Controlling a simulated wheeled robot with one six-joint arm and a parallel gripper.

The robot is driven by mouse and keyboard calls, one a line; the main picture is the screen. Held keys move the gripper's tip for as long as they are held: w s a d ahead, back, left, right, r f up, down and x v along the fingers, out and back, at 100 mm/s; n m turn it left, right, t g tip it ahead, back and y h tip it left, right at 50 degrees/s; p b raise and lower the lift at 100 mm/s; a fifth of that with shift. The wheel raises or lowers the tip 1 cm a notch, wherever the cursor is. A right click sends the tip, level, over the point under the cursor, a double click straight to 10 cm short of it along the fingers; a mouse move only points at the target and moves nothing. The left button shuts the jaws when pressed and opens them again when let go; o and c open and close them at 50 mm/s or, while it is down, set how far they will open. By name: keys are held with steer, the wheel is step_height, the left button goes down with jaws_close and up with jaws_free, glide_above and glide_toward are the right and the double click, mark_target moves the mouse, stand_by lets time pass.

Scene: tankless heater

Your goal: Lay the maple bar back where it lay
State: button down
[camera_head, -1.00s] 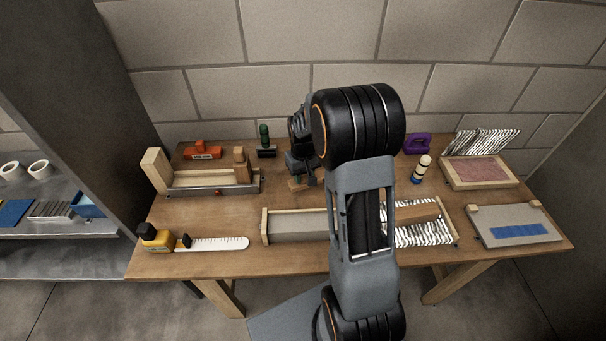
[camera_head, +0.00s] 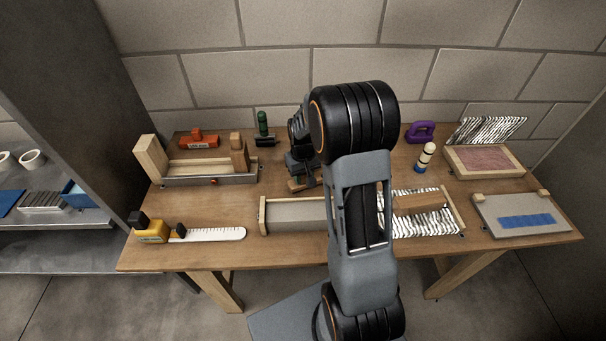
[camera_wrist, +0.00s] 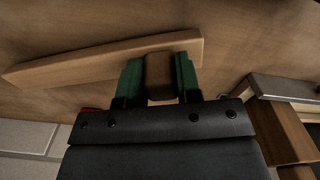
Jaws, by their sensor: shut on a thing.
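My gripper (camera_wrist: 159,78) is shut, its two green fingers on either side of a brown block that looks like the grip of the maple bar. The bar (camera_wrist: 95,62) is long, flat and pale, crossing the wrist view behind the fingers and slanting with one end tapered. In the head view the bar (camera_head: 302,184) shows as a short wooden piece under my gripper (camera_head: 303,172), at the table's middle, partly hidden by my arm. I cannot tell whether the bar touches the table or hangs just above it.
A wood-and-metal fixture (camera_head: 208,180) stands left of my gripper. A long grey-topped box (camera_head: 297,215) lies in front, and a striped tray (camera_head: 430,222) with a brown block to the right. A white-and-blue cylinder (camera_head: 425,158) stands farther right. Bare tabletop (camera_head: 230,208) lies at left centre.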

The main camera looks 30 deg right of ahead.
steer(key=shift+f+b, duration=0.4)
steer(key=shift+f, duration=0.1)
stand_by(0.6)
steer(key=c, duration=0.7)
jaws_free()
steer(key=shift+c, duration=0.2)
step_height(320, 180, up, 14)
steer(key=shift+f, duration=0.15)
